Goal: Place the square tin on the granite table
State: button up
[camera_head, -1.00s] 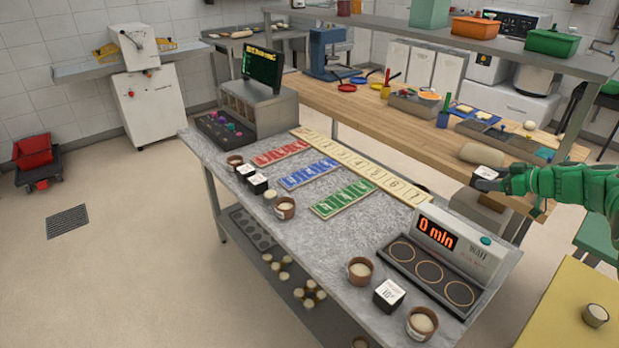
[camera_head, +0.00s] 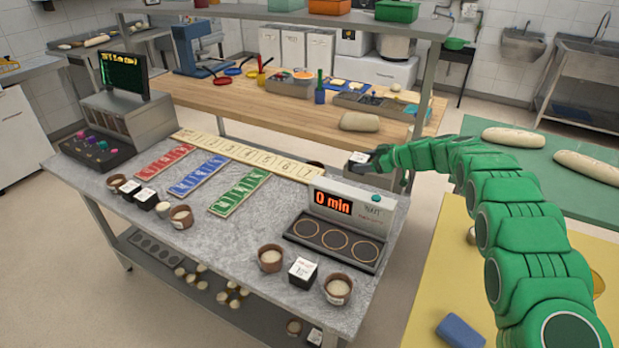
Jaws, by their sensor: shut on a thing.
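My gripper (camera_head: 370,162), at the end of my green arm, is shut on a small dark square tin (camera_head: 358,157) with a white top. It holds the tin near the back right corner of the granite table (camera_head: 225,238), just behind the timer unit. The timer unit partly hides the space below the tin, so I cannot tell how high it is. Similar square tins stand on the granite table: two at its left end, one of them here (camera_head: 146,199), and one at the front (camera_head: 302,272). The gripper's fingers are small and dark in this view.
The timer unit (camera_head: 345,215) reading "0 min" occupies the table's right end. Round pots (camera_head: 270,258) stand along the front edge. Red, blue and green racks (camera_head: 198,178) and a numbered strip lie behind. Bare granite shows in the middle front. A wooden counter (camera_head: 260,105) stands behind.

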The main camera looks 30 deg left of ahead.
jog(key=shift+f, duration=4.95)
jog(key=o, duration=1.6)
jog(key=shift+f, duration=0.1)
jog(key=shift+c, duration=0.2)
jog(key=shift+v, duration=6.1)
jog(key=shift+o, duration=0.6)
